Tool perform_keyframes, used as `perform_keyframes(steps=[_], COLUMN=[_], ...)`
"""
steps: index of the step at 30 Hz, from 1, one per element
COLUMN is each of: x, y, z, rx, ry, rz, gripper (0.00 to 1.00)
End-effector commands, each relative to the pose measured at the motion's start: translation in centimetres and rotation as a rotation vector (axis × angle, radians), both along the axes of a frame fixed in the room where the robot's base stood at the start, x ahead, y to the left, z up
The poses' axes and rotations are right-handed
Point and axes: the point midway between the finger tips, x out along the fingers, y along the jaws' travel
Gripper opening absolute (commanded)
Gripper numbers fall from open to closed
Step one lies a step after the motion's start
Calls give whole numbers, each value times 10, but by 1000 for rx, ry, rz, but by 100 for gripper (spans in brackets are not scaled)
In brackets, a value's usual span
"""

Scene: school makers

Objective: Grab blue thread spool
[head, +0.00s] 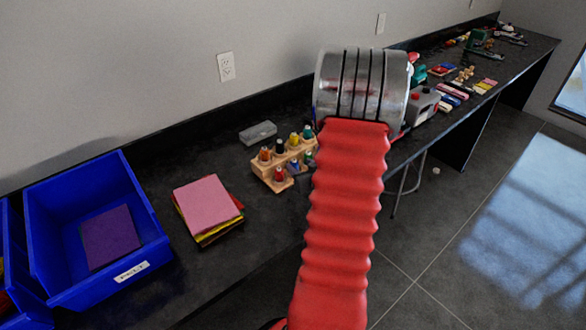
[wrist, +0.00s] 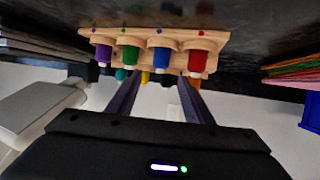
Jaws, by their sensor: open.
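A light wooden rack (head: 262,171) of thread spools stands on the dark bench, left of my arm in the head view. The blue thread spool (wrist: 161,56) sits in the rack (wrist: 222,42) in the wrist view, between a green spool (wrist: 130,54) and a red spool (wrist: 197,62). It also shows small in the head view (head: 295,166). My gripper (wrist: 159,88) is open and empty, its two dark fingers pointing towards the rack, roughly either side of the blue spool's line. In the head view my gripper is hidden behind my arm.
Felt sheets (head: 207,195) are stacked left of the rack, beside a blue bin (head: 140,218). A grey case (head: 257,132) lies behind the rack. A purple spool (wrist: 104,47) stands beside the green one. More items crowd the bench farther right.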

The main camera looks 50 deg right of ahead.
Motion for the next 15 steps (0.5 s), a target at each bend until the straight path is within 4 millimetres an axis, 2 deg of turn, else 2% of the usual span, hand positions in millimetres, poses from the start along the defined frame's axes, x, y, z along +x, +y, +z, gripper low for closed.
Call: perform_keyframes(steps=[8, 15], x=[1, 18], y=[-1, -10], z=[-1, -13], rx=[0, 0], ry=[0, 1], rz=[0, 2], gripper=[46, 46])
